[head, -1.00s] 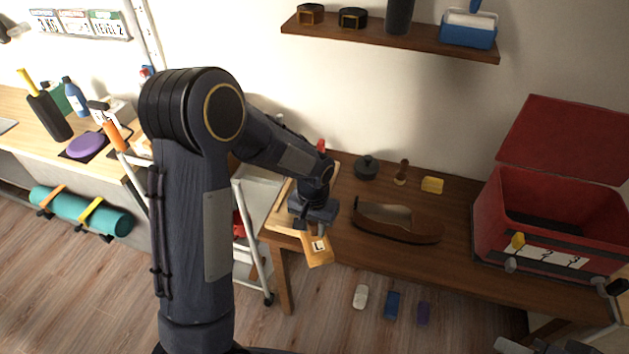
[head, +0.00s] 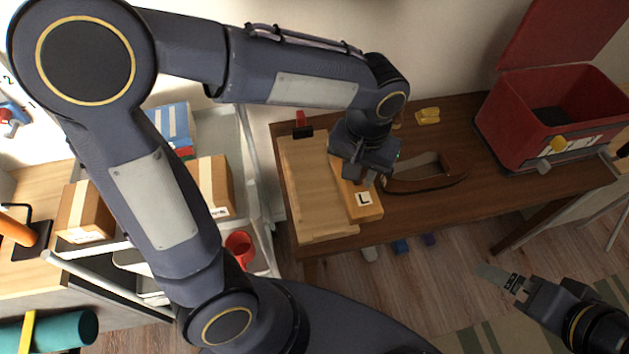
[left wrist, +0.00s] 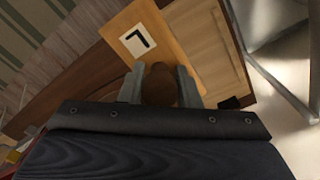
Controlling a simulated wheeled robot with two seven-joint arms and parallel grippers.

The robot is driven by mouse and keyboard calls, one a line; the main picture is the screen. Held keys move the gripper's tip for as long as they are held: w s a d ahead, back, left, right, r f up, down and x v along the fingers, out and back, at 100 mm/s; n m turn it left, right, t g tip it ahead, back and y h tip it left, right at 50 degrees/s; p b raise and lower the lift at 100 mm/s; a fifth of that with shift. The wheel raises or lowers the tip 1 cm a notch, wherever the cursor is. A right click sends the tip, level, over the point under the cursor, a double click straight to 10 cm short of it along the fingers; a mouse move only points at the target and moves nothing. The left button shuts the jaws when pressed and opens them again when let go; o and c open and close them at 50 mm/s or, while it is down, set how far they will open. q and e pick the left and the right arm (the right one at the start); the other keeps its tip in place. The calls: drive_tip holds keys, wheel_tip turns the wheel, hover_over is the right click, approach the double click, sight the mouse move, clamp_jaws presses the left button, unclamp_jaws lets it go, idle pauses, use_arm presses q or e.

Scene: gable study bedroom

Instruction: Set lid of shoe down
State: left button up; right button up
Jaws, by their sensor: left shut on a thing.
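The lid (head: 367,206) is a flat orange-yellow wooden piece with a white "L" label, on or just above the right side of a pale wooden board (head: 310,190) on the brown table. It also shows in the left wrist view (left wrist: 165,28), with a brown knob (left wrist: 159,88) between the fingers. My left gripper (head: 362,178) is shut on that knob and points down. Whether the lid touches the board is unclear. A brown curved wooden piece with a hollow top (head: 425,178) lies to the right. My right gripper (head: 505,280) hangs empty at the lower right; its finger gap is not clear.
The brown table (head: 400,230) has a red open box (head: 550,110) at its right and a yellow piece (head: 427,116) at the back. A red-and-black item (head: 302,126) sits behind the board. A wheeled cart with cartons (head: 212,185) stands left of the table.

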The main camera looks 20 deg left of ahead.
use_arm(q)
drive_tip(key=shift+w+a+f, duration=1.05)
drive_tip(key=shift+a+f, duration=0.9)
drive_tip(key=shift+f, duration=0.15)
drive_tip(key=shift+w+a+f, duration=1.1)
drive_tip(key=shift+a+f, duration=0.8)
drive_tip(key=shift+f, duration=0.25)
drive_tip(key=shift+w+a+f, duration=1.05)
drive_tip(key=shift+a+f, duration=0.9)
drive_tip(key=shift+f, duration=0.15)
drive_tip(key=shift+f, duration=0.25)
drive_tip(key=o, duration=0.9)
drive_tip(key=shift+r, duration=0.1)
